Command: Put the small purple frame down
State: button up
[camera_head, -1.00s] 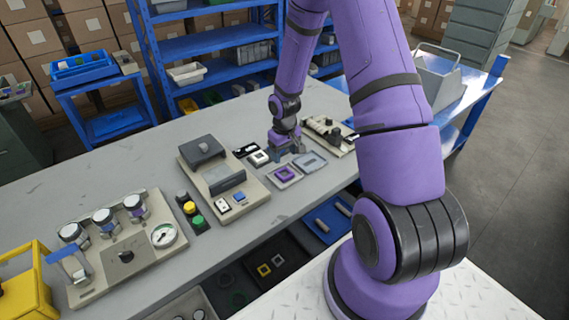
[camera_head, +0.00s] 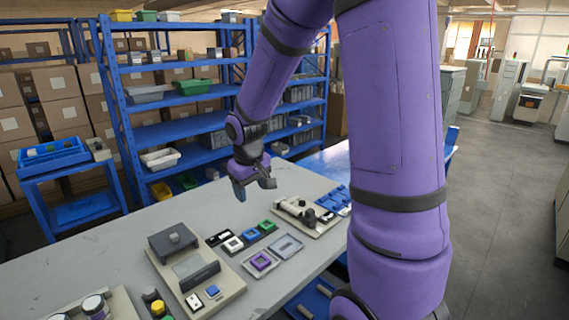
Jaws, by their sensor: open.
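The small purple frame (camera_head: 261,262) lies flat on a light grey tray (camera_head: 248,268) on the grey table. Nothing of mine touches it. My gripper (camera_head: 255,190) is open and empty, raised well above the table, behind and above the frame in the picture. Its fingers point down and stand apart.
White (camera_head: 233,244), blue and green (camera_head: 267,226) frames lie behind the purple one. A second grey tray (camera_head: 287,246) is at its right. A beige device (camera_head: 193,272) stands at left, another fixture (camera_head: 305,214) at right. Blue shelves (camera_head: 180,130) stand behind the table.

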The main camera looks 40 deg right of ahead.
jog(key=s+a+r+t, duration=0.1)
jog(key=s+a+r, duration=0.3)
jog(key=s+r, duration=0.4)
jog(key=s+a+r+t+y, duration=0.1)
jog(key=s+a+r, duration=0.3)
jog(key=s+r, duration=0.5)
jog(key=s+t, duration=0.1)
jog(key=s, duration=0.4)
jog(key=shift+s+a+r+t, duration=0.25)
jog(key=shift+a+t, duration=0.05)
jog(key=shift+a, duration=0.1)
